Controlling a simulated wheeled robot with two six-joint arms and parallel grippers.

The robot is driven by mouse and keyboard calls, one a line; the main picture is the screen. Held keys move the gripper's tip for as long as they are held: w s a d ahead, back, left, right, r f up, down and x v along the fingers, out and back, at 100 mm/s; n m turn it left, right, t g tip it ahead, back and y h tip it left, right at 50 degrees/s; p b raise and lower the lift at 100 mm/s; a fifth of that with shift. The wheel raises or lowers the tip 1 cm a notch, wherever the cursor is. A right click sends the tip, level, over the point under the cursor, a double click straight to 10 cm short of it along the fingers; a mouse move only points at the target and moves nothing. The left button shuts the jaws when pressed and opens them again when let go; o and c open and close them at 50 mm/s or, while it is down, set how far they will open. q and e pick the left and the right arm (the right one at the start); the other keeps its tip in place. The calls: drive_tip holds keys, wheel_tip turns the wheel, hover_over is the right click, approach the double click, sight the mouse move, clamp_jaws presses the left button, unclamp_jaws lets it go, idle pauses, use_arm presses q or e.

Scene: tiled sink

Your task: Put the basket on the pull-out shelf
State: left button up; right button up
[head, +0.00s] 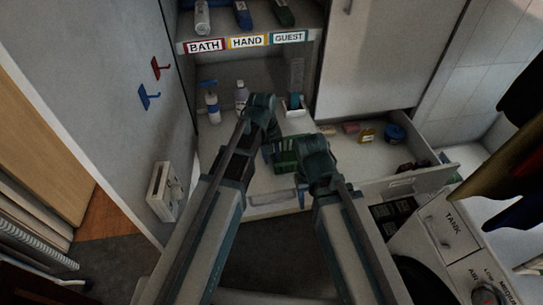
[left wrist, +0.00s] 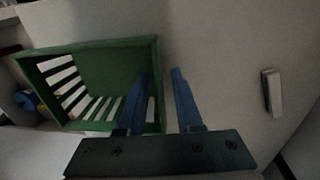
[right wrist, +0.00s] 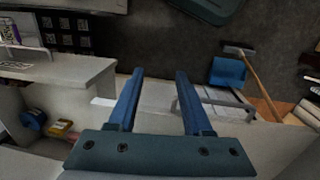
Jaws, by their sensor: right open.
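The green slatted basket (head: 285,155) shows between my arms in the head view, partly hidden by them. It sits over a pale shelf surface (head: 238,178) with a handle-like bar at its front edge. In the left wrist view, the basket (left wrist: 110,62) is at upper left. My left gripper (left wrist: 160,71) is apart at its fingers, one finger over the basket's inside and one outside its right wall. I cannot tell whether either touches it. My right gripper (right wrist: 160,72) is open and empty, above a pale front edge with a rail (right wrist: 215,101).
Bottles (head: 212,105) stand at the cabinet's back left. An open drawer (head: 400,182) at the right holds a blue roll (head: 395,132) and small boxes. Above is a labelled shelf (head: 248,42). A panel with hooks (head: 149,97) closes off the left. The floor in front is dark.

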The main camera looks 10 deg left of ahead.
use_arm(q)
drive_tip(key=shift+r, duration=0.1)
wheel_tip(320, 180, up, 12)
drive_tip(key=a+p, duration=0.1)
drive_tip(key=p, duration=1.1)
drive_tip(key=s+d+m+y, duration=0.2)
drive_tip(key=s+m, duration=0.5)
drive_tip(key=s, duration=0.8)
drive_tip(key=shift+g, duration=0.3)
wheel_tip(320, 180, down, 3)
drive_tip(key=b, duration=0.3)
